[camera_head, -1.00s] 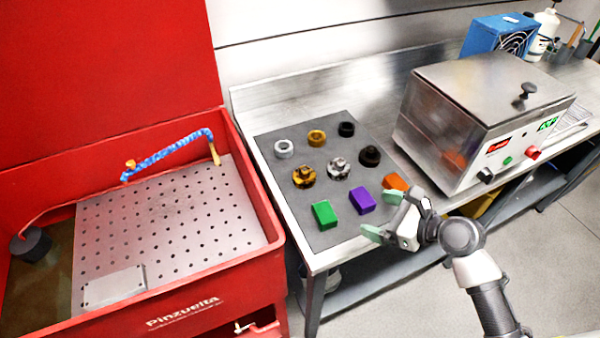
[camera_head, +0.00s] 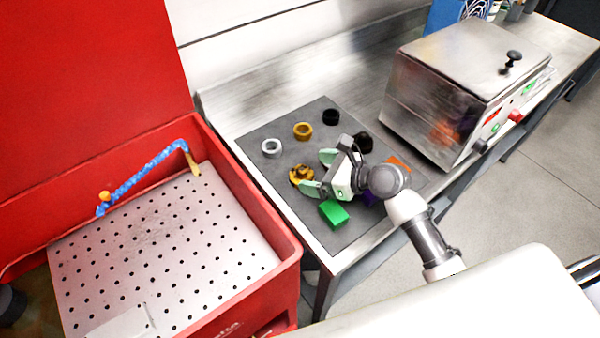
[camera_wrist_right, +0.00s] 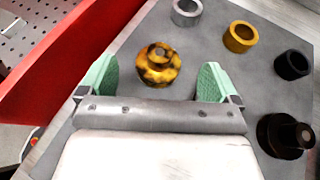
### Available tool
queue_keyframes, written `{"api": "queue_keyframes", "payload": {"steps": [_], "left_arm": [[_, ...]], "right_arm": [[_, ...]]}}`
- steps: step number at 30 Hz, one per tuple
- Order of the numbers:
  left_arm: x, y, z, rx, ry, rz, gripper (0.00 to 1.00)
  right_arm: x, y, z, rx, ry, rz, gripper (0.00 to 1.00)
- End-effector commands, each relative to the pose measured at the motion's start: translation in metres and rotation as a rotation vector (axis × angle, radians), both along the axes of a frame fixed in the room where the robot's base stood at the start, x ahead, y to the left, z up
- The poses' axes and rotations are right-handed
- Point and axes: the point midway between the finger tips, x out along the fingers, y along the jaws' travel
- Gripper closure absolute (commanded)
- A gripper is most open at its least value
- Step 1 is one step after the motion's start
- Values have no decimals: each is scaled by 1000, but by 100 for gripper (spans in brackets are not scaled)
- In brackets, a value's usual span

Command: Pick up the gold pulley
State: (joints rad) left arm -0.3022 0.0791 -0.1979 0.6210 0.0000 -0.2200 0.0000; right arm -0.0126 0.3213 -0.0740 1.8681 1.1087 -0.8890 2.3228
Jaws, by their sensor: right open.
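The gold pulley (camera_head: 300,175), a mottled gold flanged piece with a raised hub, sits on the grey mat (camera_head: 272,188) in the middle row. My right gripper (camera_head: 318,172) is open just to its right in the head view, low over the mat. In the right wrist view the gold pulley (camera_wrist_right: 158,64) lies ahead, between the lines of the two green fingers (camera_wrist_right: 157,80), with nothing held. The silver flanged piece is hidden by the gripper. My left gripper is not in view.
Behind stand a silver ring (camera_head: 271,148), a gold ring (camera_head: 303,131) and a black ring (camera_head: 331,117). A black flanged piece (camera_wrist_right: 288,135) is to the right. A green block (camera_head: 334,213) lies in front. A red wash tub (camera_head: 270,245) stands left, a steel box (camera_head: 440,95) right.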

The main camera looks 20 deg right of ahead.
Motion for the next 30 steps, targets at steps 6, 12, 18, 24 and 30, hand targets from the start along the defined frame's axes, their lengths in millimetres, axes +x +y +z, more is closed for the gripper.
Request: {"api": "queue_keyframes", "payload": {"steps": [6, 12, 18, 24, 30], "left_arm": [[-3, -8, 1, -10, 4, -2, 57], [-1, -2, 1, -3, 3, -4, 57], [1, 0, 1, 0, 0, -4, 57], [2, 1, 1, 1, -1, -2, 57], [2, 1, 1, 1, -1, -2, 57]], "right_arm": [[12, 12, -7, 1, 0, 0, 8], [32, 33, -19, 1, 0, 0, 8], [39, 41, -23, -1, 0, 0, 8], [39, 40, -23, -1, 0, 0, 12], [39, 40, -23, -1, 0, 0, 43]]}}
